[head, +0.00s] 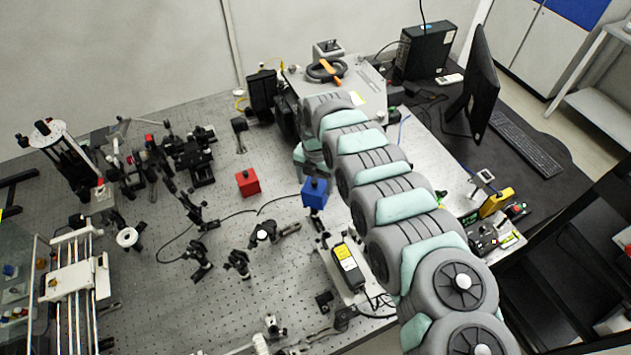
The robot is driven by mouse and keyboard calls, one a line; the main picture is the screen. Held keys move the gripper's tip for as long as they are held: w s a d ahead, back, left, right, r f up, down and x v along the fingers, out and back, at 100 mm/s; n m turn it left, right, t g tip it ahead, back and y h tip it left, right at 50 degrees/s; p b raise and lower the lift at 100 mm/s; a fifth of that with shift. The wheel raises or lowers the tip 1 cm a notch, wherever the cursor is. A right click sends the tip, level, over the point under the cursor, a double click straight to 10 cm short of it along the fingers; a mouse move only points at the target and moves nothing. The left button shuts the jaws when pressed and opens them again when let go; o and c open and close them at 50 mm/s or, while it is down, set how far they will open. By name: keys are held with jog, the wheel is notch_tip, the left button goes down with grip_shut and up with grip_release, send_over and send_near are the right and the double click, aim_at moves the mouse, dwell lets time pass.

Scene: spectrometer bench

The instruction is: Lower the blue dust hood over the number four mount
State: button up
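The blue dust hood (315,193) is a small blue box with a dark top piece, near the middle of the head view. It is upright, directly below the end of my arm. My gripper (314,176) is a small dark shape at the hood's top, largely hidden by my arm and too small to show its fingers clearly. A slim post mount (319,226) shows just below the hood. I cannot tell whether the hood is around it, resting on it or above it. No mount number is legible, so I cannot pick out number four.
A red box (247,182) stands left of the hood. Several optical mounts, including one (263,233) below left, crowd the perforated bench (205,305). A black and yellow device (348,267) is below right. A large instrument box (365,95) stands behind my arm.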

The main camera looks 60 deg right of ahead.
jog(key=o, duration=0.3)
notch_tip(320, 180, up, 11)
jog(key=shift+f+b, duration=0.1)
jog(key=shift+b, duration=0.7)
dwell(0.3)
